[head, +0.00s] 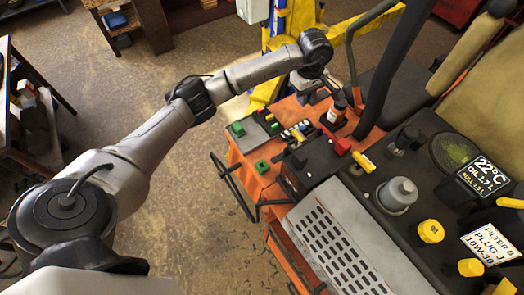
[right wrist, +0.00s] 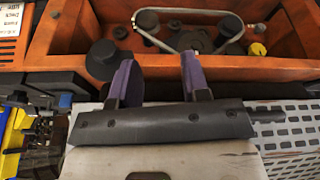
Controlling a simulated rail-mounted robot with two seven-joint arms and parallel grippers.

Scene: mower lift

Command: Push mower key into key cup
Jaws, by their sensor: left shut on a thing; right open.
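My left gripper (head: 329,84) is above the far end of the mower's orange deck (head: 262,177) in the head view. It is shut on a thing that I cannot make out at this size. I cannot pick out the mower key or the key cup with certainty among the small parts there. My right gripper (right wrist: 156,80) is open in the right wrist view, its two purple fingers apart with nothing between them. It is not visible in the head view.
A black box with a red handle (head: 342,146) and green blocks (head: 262,166) sit on the mower. A grey perforated plate (head: 330,243) and a dark panel with yellow caps (head: 430,231) lie nearer. In the right wrist view, an orange housing (right wrist: 265,68) lies beyond the fingers.

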